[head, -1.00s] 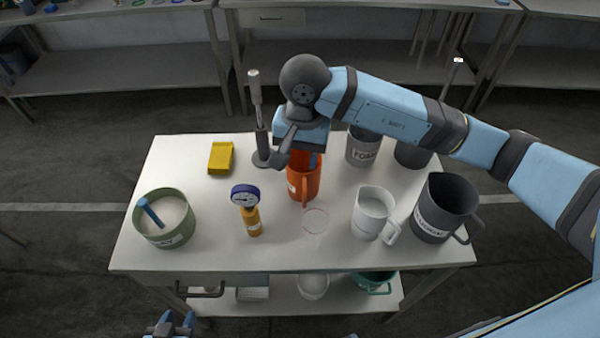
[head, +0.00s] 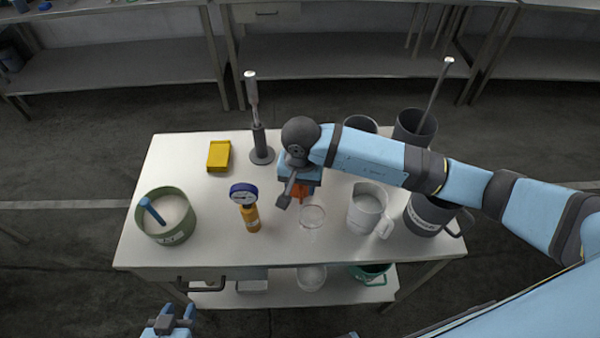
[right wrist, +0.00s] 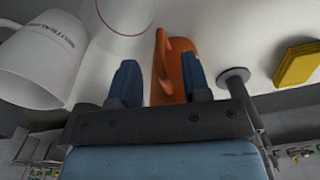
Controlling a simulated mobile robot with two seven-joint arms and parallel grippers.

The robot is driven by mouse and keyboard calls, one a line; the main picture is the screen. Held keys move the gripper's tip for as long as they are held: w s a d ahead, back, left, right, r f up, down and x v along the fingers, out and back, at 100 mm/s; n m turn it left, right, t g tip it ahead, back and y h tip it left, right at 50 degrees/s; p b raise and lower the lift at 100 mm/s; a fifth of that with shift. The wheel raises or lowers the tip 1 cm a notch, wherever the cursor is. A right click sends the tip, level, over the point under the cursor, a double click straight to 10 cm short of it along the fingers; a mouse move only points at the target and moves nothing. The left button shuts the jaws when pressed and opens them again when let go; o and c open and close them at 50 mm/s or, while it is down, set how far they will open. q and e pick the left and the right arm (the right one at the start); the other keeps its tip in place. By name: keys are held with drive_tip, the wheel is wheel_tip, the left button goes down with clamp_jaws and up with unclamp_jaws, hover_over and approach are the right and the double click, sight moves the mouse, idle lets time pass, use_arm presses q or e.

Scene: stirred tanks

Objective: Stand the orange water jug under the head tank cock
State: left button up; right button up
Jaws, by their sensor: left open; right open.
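The fingers are apart; I cannot tell whether either touches the jug. My left gripper (head: 170,322) is open and empty at the bottom edge of the head view, below the table's near edge. I see no head tank or cock that I can identify.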

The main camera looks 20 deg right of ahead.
drive_tip(key=shift+f, duration=0.55)
clamp_jaws()
